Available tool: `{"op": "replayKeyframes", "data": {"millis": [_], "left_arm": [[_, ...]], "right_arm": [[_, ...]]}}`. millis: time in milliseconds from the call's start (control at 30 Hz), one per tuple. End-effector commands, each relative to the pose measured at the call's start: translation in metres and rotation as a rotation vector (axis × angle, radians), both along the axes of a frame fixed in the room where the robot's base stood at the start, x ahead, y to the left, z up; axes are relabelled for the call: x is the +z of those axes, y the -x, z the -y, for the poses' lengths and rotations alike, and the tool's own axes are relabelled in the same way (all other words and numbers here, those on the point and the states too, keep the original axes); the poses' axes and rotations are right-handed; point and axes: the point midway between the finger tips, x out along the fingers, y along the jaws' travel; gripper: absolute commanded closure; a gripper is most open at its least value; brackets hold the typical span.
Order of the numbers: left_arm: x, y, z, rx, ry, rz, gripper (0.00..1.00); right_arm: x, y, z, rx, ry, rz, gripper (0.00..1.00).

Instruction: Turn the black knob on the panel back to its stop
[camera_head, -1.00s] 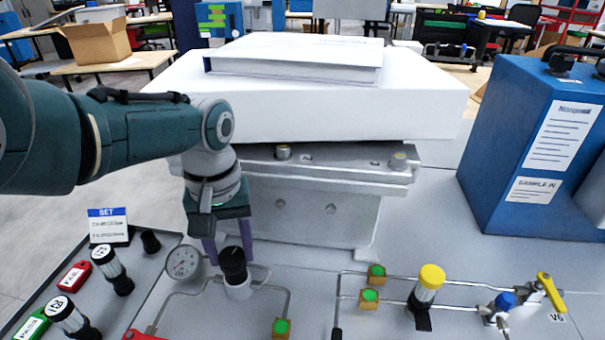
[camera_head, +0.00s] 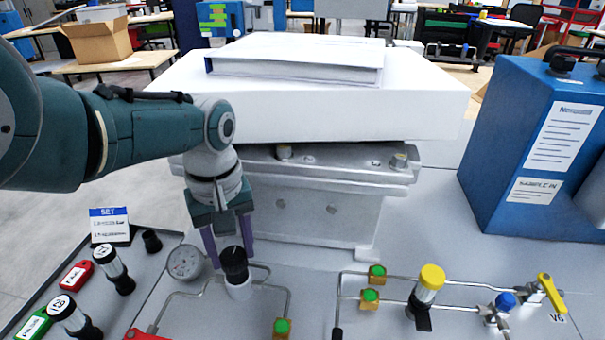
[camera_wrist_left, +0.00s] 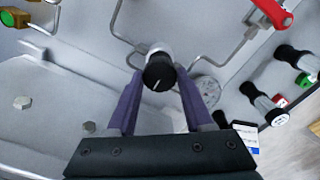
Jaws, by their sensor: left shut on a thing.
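The black knob (camera_head: 233,262) sits on a white round base (camera_head: 239,288) on the grey panel, beside a round gauge (camera_head: 185,262). My left gripper (camera_head: 229,258) comes down from behind the knob with its purple fingers pointing at the panel. In the left wrist view the knob (camera_wrist_left: 159,72) shows a white line on its top, and the left gripper (camera_wrist_left: 160,85) has one finger on each side of it, shut on the knob. The right gripper is in neither view.
A yellow-topped valve (camera_head: 431,278), green-topped fittings (camera_head: 282,327) and thin pipes stand on the panel to the right. Black-handled parts (camera_head: 112,270) stand to the left. A grey metal block (camera_head: 310,205) with a white box (camera_head: 320,105) is behind, and a blue container (camera_head: 515,140) is at the right.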

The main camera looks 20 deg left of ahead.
Motion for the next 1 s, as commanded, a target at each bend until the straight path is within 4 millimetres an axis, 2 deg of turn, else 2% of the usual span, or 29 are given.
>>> {"op": "replayKeyframes", "data": {"millis": [33,67,300,533,633,1000], "left_arm": [[0.001,-0.001,0.001,0.003,0.003,0.000,1.00],[0.001,-0.001,0.001,0.003,0.003,0.000,0.45],[0.001,0.000,0.000,0.001,0.001,0.000,0.19],[0.001,0.000,0.000,0.000,0.001,-0.001,0.19],[0.008,0.000,0.000,0.000,0.001,-0.001,0.19],[0.077,-0.001,0.000,0.001,0.001,0.002,0.19]], "right_arm": [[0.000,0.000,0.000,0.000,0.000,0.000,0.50],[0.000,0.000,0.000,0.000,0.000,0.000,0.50],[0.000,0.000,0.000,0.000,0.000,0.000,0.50],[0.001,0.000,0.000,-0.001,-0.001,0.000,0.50],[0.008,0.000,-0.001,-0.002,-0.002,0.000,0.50],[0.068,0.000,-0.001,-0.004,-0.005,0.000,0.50]]}}
